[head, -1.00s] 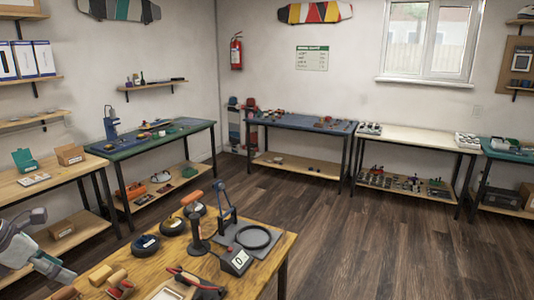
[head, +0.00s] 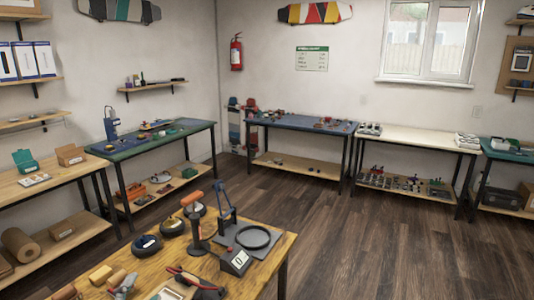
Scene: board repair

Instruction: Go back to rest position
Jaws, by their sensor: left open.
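Most of my left arm is out of the picture. My right gripper is not in view.
The near workbench holds several dark wheels (head: 146,246), an orange-topped tool (head: 194,215), a scale (head: 236,261) and a grey plate with a black ring (head: 254,237). Benches line the walls. The wooden floor (head: 370,245) to the right is clear.

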